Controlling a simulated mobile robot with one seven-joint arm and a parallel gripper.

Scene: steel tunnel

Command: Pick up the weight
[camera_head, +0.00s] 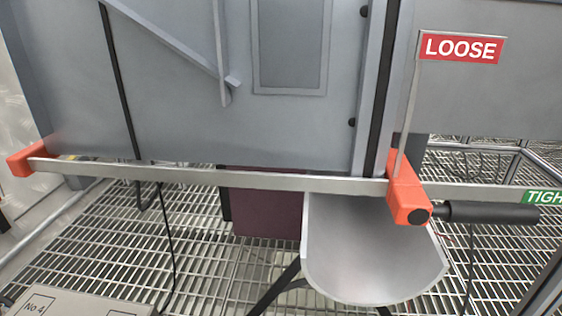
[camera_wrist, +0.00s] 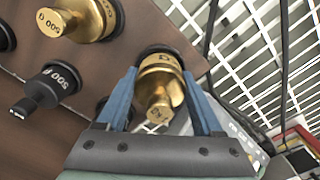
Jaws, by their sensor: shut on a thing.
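In the wrist view, my gripper (camera_wrist: 160,78) has its two blue fingers on either side of a brass weight (camera_wrist: 159,88) and is shut on it. The weight has a wide body and a narrower knob that points toward the camera. Its far end is at a dark round recess in a brown board (camera_wrist: 125,55). I cannot tell whether it still rests in the board or is clear of it. My gripper and this weight do not show in the head view.
The head view shows a grey steel duct (camera_head: 180,100), a long bar (camera_head: 250,181) with orange ends, a LOOSE sign (camera_head: 460,47), a metal scoop (camera_head: 370,260) and grating floor.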

